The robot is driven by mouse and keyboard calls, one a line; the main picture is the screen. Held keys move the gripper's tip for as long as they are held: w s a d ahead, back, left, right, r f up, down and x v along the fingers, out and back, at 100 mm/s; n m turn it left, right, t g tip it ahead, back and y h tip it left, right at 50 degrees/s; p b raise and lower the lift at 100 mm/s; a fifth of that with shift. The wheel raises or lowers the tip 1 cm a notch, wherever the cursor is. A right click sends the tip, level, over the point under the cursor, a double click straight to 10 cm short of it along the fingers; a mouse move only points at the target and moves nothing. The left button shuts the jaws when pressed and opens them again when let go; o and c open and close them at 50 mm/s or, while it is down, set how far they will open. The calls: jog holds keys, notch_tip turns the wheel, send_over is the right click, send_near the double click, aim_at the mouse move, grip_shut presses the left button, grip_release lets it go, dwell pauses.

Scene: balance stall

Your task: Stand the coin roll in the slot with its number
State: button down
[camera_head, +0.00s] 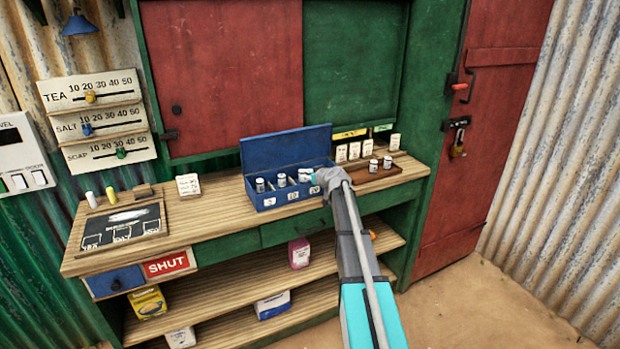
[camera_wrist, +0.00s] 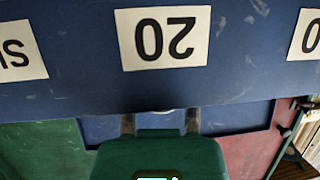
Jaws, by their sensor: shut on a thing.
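The blue coin box (camera_head: 282,153) stands open on the counter, with number labels on its front. In the wrist view, upside down, the fingers (camera_wrist: 160,122) reach behind the box front at the "20" label (camera_wrist: 164,39). A thin pale rim of the held coin roll (camera_wrist: 166,111) shows between them. Its number and lower end are hidden; whether it touches the slot bottom I cannot tell.
A brown wooden tray (camera_head: 400,176) with two coin rolls (camera_head: 380,164) lies to the right, with white cards (camera_head: 354,151) behind it. A white card block (camera_head: 188,185) and a dark slate (camera_head: 122,225) are at the left.

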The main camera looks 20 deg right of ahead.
jog(key=shift+f+b, duration=0.3)
jog(key=shift+f, duration=0.05)
jog(key=shift+s+a+f+b, duration=0.1)
jog(key=shift+s+f+b, duration=0.05)
jog(key=shift+s+b, duration=0.15)
jog(key=shift+c, duration=1.8)
grip_release()
jog(key=shift+r+p, duration=0.2)
jog(key=shift+p, duration=0.15)
jog(key=shift+r, duration=0.15)
jog(key=shift+s+r+p, duration=0.2)
jog(key=shift+p, duration=0.3)
jog(key=p+v, duration=0.4)
jog(key=v, duration=0.7)
jog(key=shift+d+r, duration=0.15)
jog(key=shift+d, duration=0.05)
